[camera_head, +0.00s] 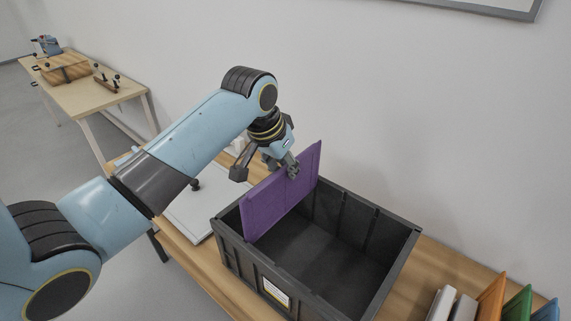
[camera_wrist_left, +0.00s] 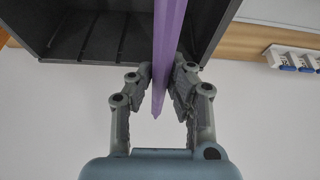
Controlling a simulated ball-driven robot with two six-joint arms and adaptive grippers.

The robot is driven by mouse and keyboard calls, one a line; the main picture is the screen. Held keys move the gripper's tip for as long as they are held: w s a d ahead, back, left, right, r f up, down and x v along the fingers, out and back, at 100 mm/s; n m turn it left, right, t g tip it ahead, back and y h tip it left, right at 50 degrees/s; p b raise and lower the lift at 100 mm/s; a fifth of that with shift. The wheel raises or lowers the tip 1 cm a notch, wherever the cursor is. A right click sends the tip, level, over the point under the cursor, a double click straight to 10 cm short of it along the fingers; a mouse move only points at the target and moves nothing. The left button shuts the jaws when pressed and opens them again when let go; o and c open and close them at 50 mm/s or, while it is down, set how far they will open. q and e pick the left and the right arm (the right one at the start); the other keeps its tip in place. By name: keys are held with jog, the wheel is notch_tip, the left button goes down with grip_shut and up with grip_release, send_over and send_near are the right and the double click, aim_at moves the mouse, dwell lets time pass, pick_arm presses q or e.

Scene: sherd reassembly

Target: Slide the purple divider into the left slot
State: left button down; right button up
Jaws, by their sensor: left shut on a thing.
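The purple divider (camera_head: 281,196) is a flat upright panel. It stands at the left end of the dark grey crate (camera_head: 412,243), its lower part inside the crate and its top edge above the rim. My left gripper (camera_head: 290,168) is shut on the divider's top edge. In the left wrist view the divider (camera_wrist_left: 168,45) is seen edge-on, pinched between both fingers of the gripper (camera_wrist_left: 165,82), with the crate (camera_wrist_left: 100,35) behind it. Whether the divider's lower edges sit in a slot is hidden. My right gripper is not in view.
Several coloured panels, including an orange one (camera_head: 490,298) and a green one (camera_head: 517,303), stand at the right of the wooden table (camera_head: 444,268). A pale flat board (camera_head: 188,212) lies left of the crate. The crate's middle and right are empty. A wall rises behind.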

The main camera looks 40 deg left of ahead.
pick_arm(q)
jog(key=b, duration=0.3)
send_over(285, 214)
jog(key=shift+w+a+f, duration=0.1)
jog(key=shift+w+f, duration=0.05)
jog(key=shift+f, duration=3)
jog(key=shift+f+b, duration=2.25)
jog(key=shift+f, duration=2.2)
jog(key=c, duration=1.2)
grip_release()
jog(key=v, duration=1.2)
